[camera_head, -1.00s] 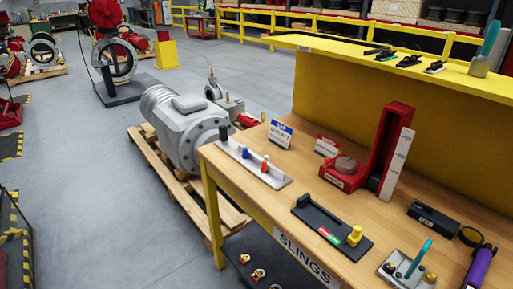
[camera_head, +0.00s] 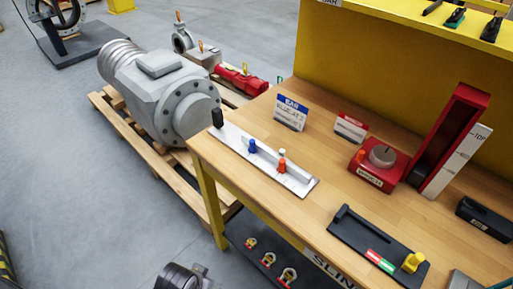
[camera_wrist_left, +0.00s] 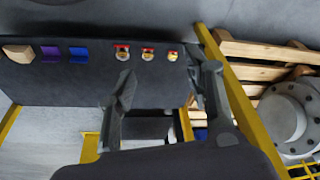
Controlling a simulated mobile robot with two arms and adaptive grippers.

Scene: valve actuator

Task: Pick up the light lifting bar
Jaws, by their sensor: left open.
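A second, dark bar (camera_head: 355,238) with a yellow knob (camera_head: 413,262) lies nearer the front. I cannot tell from any readable label which is the light one. My left gripper shows in the left wrist view (camera_wrist_left: 166,72), open and empty, facing the dark lower shelf. A grey part of my left arm shows at the bottom of the head view, left of the table and apart from both bars.
The lower shelf (camera_head: 235,232) holds several small shackles (camera_head: 268,259). A blue-white sign (camera_head: 291,112), a red-white sign (camera_head: 350,128), a red gauge block (camera_head: 375,165) and a tall red stand (camera_head: 450,135) are on the table (camera_head: 320,205). A grey motor (camera_head: 165,98) sits on a pallet.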

